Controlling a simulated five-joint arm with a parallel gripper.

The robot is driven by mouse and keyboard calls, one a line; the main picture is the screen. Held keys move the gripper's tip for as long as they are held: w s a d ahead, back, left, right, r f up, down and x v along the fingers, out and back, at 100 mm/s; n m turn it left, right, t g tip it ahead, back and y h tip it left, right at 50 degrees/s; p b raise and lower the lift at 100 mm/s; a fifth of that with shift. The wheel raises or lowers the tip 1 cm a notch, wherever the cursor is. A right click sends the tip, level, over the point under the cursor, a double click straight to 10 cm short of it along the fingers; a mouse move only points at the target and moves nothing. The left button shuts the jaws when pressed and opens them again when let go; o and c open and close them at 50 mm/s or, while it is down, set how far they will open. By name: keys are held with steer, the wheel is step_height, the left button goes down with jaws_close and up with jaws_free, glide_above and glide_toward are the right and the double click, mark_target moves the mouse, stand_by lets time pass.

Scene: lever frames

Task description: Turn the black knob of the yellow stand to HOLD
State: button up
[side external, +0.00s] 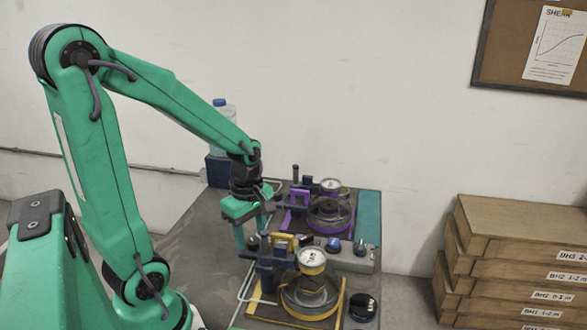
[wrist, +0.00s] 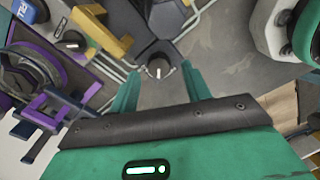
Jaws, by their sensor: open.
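The yellow stand (side external: 342,300) is at the front of the bench in the side view, with a round ring assembly on it. A yellow bracket (wrist: 103,38) shows at the upper left of the wrist view. A black knob (wrist: 157,68) with a short white pointer mark sits on a dark mount between my fingertips in the wrist view. My gripper (side external: 252,237) points down beside the yellow stand's rear left, its fingers (wrist: 160,74) open on either side of the knob, apart from it in the picture. No HOLD lettering is readable.
A purple stand (side external: 330,228) is behind the yellow one and shows at left in the wrist view. Another dark knob (wrist: 72,40) and a blue one (wrist: 30,10) are nearby. A bottle (side external: 224,112) stands at the back; wooden boxes (side external: 510,250) are stacked right.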

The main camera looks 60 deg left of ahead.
steer(key=shift+f, duration=0.6)
steer(key=shift+c, duration=0.2)
steer(key=c, duration=1)
steer(key=shift+o, duration=0.2)
steer(key=shift+m, duration=0.4)
steer(key=shift+w+m, duration=0.15)
steer(key=shift+m, duration=2.45)
steer(key=o, duration=1)
